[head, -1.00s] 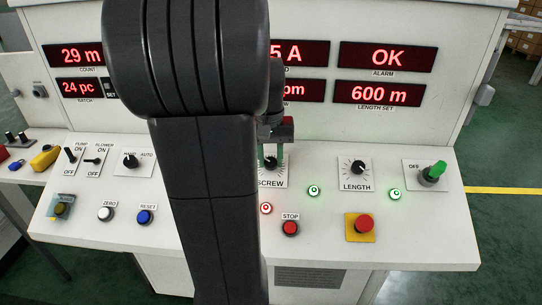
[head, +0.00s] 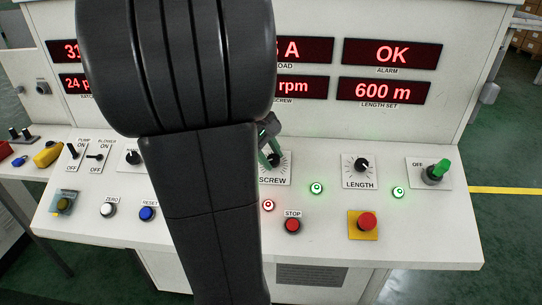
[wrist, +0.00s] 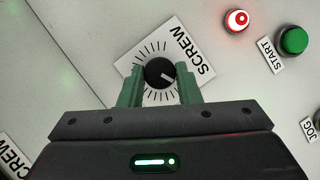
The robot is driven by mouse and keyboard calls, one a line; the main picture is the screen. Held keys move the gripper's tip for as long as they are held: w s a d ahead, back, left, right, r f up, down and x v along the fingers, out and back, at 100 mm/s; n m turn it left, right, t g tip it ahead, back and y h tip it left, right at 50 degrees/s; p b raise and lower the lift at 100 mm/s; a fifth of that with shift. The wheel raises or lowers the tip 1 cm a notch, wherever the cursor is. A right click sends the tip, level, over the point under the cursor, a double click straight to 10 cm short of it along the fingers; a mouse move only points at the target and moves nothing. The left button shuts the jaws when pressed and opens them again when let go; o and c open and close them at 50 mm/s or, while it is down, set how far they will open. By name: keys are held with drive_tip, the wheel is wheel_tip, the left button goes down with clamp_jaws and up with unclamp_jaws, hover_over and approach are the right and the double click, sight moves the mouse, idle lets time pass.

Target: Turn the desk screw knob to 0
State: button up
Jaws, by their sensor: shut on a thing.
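The desk SCREW knob (wrist: 159,72) is a round black knob with a white pointer mark, on a white plate with a ring of dial ticks. In the wrist view its pointer faces the lower right, towards the right finger. My gripper (wrist: 160,82) has its green fingers on either side of the knob and is shut on it. In the head view the knob (head: 277,160) is partly covered by my gripper (head: 269,154), and my arm hides the left part of the plate. The SCREW display (head: 300,87) shows "rpm", but its number is hidden behind my arm.
The LENGTH knob (head: 361,165) is to the right, then a green switch (head: 436,171). A lit red button (head: 268,205), a red STOP button (head: 292,226) and a red button on a yellow plate (head: 367,222) sit in front. The display wall rises behind.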

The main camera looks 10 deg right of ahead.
drive_tip(key=shift+s+a+n+t+h+b, duration=0.1)
drive_tip(key=shift+n+t+h+b, duration=0.4)
drive_tip(key=shift+n, duration=1.4)
drive_tip(key=o, duration=1)
drive_tip(key=shift+c, duration=0.2)
drive_tip(key=v, duration=1.3)
drive_tip(key=shift+s+a+r, duration=0.15)
drive_tip(key=shift+s+a, duration=0.15)
